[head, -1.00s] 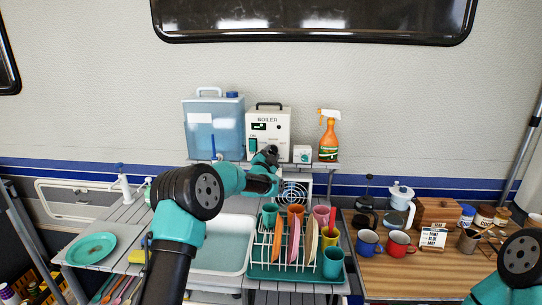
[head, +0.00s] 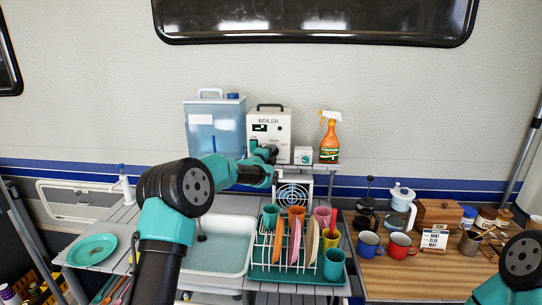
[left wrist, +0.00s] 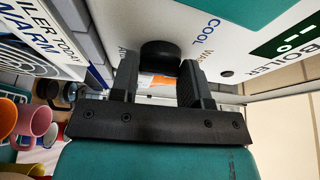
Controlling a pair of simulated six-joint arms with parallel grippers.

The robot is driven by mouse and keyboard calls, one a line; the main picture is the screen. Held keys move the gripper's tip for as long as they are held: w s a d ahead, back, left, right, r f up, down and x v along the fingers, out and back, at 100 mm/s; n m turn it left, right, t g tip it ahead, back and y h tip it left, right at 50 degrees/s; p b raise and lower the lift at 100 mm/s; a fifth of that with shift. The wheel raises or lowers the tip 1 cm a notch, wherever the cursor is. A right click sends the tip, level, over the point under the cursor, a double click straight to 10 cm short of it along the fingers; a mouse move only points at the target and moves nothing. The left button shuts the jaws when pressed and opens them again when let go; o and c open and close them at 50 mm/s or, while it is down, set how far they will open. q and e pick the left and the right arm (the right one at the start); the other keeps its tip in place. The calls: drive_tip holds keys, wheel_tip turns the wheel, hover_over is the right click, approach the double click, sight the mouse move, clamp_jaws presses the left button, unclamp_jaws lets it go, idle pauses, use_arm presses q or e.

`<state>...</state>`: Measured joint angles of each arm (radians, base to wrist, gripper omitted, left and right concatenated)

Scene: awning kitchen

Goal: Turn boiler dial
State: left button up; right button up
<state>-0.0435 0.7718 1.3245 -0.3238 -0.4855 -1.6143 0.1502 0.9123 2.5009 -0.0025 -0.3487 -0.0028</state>
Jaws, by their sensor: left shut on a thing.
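The white boiler (head: 284,122) stands on the shelf against the wall, with a black handle on top and a small dark display. My left gripper (head: 268,153) is at the lower part of its front and hides that area in the head view. In the left wrist view, the black round dial (left wrist: 160,52) sits on the boiler's white front near the COOL lettering. The left gripper (left wrist: 158,72) has one finger on each side of the dial and is shut on it. My right gripper is out of view; only part of my right arm shows.
A blue water container (head: 214,135) stands left of the boiler. A small white box (head: 304,155) and an orange spray bottle (head: 329,139) stand to its right.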

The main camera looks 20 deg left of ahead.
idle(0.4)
use_arm(q)
drive_tip(key=o, duration=0.9)
drive_tip(key=v, duration=1.7)
drive_tip(key=shift+s+r, duration=0.15)
drive_tip(key=shift+s, duration=0.1)
